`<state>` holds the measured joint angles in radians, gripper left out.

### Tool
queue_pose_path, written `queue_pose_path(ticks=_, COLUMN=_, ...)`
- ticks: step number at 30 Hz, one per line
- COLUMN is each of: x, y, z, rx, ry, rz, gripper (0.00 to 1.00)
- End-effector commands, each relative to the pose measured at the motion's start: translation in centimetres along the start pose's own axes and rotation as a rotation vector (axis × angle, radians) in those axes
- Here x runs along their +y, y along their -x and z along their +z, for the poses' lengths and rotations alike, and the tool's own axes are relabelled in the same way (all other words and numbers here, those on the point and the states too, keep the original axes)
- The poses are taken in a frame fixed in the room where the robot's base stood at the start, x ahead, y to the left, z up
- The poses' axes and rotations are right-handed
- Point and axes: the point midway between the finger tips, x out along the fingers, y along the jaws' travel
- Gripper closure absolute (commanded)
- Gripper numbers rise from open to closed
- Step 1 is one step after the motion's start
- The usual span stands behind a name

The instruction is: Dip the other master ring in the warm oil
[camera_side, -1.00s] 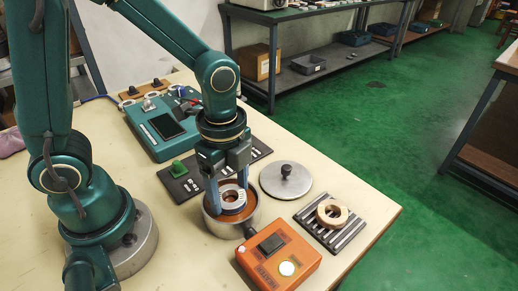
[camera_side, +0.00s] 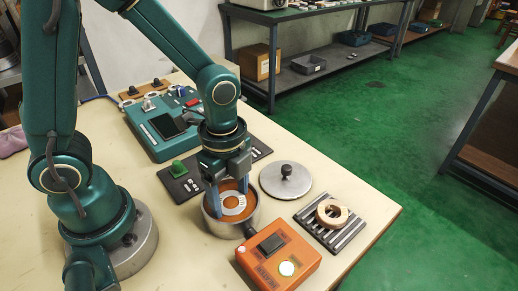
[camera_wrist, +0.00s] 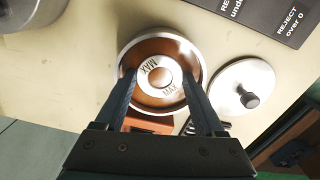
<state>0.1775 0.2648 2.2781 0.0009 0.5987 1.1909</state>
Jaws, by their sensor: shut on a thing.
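The master ring (camera_side: 233,204) is pale metal and lies level inside the oil pot (camera_side: 230,227). In the wrist view the ring (camera_wrist: 150,68) shows the word MAX on its top face. Brown oil (camera_wrist: 172,45) surrounds it and shows through its hole. My gripper (camera_side: 229,198) points straight down into the pot and is shut on the ring, one finger on each side; in the wrist view, my gripper (camera_wrist: 159,79) reaches over the rim. The ring's side wall is mostly hidden in the oil.
The pot's lid (camera_side: 286,182) lies on the table to the right. An orange box (camera_side: 278,256) stands in front of the pot. A tan ring (camera_side: 332,212) rests on a slatted rack (camera_side: 347,235). A teal instrument (camera_side: 164,140) and a dark labelled plate (camera_side: 183,186) are behind.

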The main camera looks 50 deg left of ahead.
Motion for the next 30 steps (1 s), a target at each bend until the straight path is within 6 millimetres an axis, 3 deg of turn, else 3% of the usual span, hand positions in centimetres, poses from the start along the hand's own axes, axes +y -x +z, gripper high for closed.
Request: queue_pose_path(ticks=30, x=0.0, y=-1.3, z=0.0, rx=0.0, ry=0.0, rz=0.0, gripper=1.0)
